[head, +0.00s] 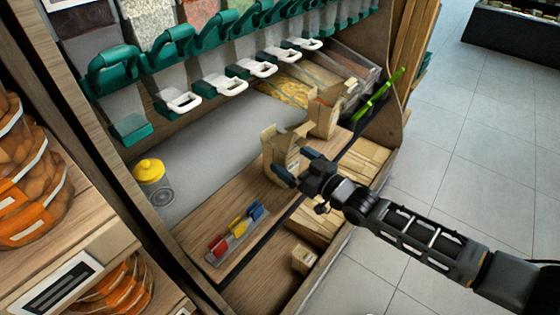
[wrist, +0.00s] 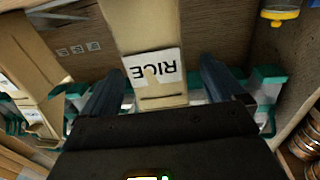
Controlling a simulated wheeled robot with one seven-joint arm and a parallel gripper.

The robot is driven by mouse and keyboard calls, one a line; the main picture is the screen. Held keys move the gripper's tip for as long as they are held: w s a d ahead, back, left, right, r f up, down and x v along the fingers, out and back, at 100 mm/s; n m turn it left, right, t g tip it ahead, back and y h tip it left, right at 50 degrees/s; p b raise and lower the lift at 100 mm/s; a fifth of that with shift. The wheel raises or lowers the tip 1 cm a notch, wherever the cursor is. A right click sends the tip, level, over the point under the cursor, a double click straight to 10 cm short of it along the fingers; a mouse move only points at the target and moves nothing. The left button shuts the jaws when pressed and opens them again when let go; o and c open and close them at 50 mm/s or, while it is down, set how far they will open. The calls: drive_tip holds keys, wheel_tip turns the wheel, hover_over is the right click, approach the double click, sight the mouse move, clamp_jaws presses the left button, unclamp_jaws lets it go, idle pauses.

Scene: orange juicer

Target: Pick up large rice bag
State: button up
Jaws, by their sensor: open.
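A tan paper bag (head: 282,148) stands upright on the wooden shelf in the head view. In the wrist view the bag (wrist: 142,27) has a white label reading RICE, seen upside down. My gripper (head: 297,164) is open at the near side of the bag. In the wrist view its two dark fingers (wrist: 160,82) lie left and right of the bag's label, with gaps on both sides. I cannot tell how deep the bag sits between them. A second tan bag (head: 323,117) stands farther back on the right, and a smaller one (head: 303,258) sits on a lower level.
Green-handled dispensers (head: 170,60) with white spouts hang above the shelf. A yellow-lidded jar (head: 150,172) and a rack with red, yellow and blue pieces (head: 236,232) are to the left. Bright green sticks (head: 380,95) lean at the right end. Open tiled floor (head: 470,150) lies right.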

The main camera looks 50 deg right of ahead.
sight(269, 143)
drive_tip(key=shift+w+d+p, duration=0.15)
drive_tip(key=shift+w+p, duration=0.05)
drive_tip(key=shift+w, duration=1)
drive_tip(key=shift+w+d+p, duration=0.1)
drive_tip(key=shift+w+p, duration=0.05)
drive_tip(key=shift+w, duration=1.05)
drive_tip(key=c, duration=1.4)
drive_tip(key=shift+r, duration=0.15)
